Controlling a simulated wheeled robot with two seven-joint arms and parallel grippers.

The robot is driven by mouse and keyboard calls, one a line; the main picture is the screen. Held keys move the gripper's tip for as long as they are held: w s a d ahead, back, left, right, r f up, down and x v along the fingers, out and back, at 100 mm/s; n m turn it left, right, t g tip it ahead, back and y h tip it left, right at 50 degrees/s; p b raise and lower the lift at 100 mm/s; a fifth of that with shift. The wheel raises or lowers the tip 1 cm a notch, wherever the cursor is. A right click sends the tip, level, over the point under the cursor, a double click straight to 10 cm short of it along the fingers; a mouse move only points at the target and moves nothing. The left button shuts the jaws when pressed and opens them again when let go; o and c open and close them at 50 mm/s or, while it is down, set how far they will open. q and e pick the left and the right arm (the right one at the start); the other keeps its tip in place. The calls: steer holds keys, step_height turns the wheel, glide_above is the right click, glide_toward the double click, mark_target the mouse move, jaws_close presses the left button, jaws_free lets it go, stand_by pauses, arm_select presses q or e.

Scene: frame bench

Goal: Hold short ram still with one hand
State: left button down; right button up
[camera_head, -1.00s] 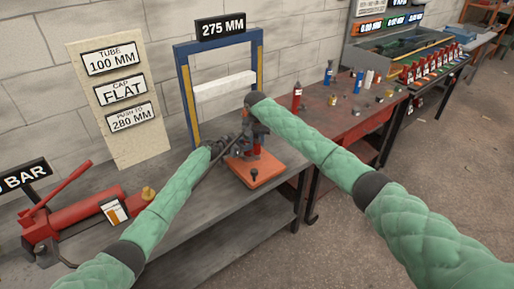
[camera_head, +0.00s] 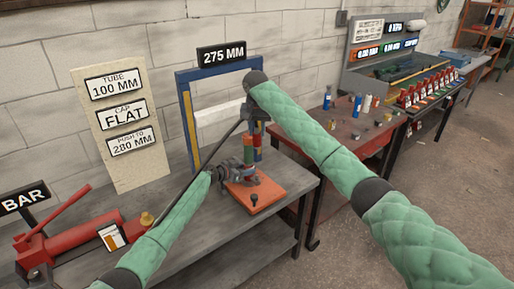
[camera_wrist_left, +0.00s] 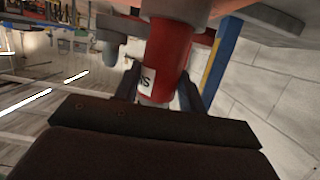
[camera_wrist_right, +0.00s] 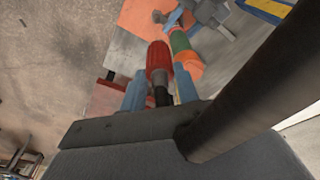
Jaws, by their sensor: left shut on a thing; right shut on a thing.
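The short ram (camera_head: 248,152) stands upright on an orange base plate (camera_head: 268,196) on the bench. Its red body with a white label fills the middle of the left wrist view (camera_wrist_left: 168,50). My left gripper (camera_wrist_left: 158,88) is shut around this red body. My right gripper (camera_wrist_right: 160,94) is above the ram, shut on a red ribbed hose coupler (camera_wrist_right: 158,62) with a black tail. The coupler appears beside the ram's green-banded upper part (camera_wrist_right: 181,45) in the right wrist view; I cannot tell if they touch. The black hose (camera_head: 205,162) runs up towards my right gripper.
A blue press frame (camera_head: 186,120) with a 275 MM sign (camera_head: 221,53) stands behind the ram. A red hand pump (camera_head: 75,240) lies at the left of the grey bench. A red table (camera_head: 345,140) with bottles stands to the right. The bench front is clear.

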step_height(320, 180, up, 11)
stand_by(0.3)
steer(key=shift+r, duration=0.1)
arm_select(q)
steer(key=c, duration=0.7)
jaws_free()
steer(key=shift+c, duration=0.2)
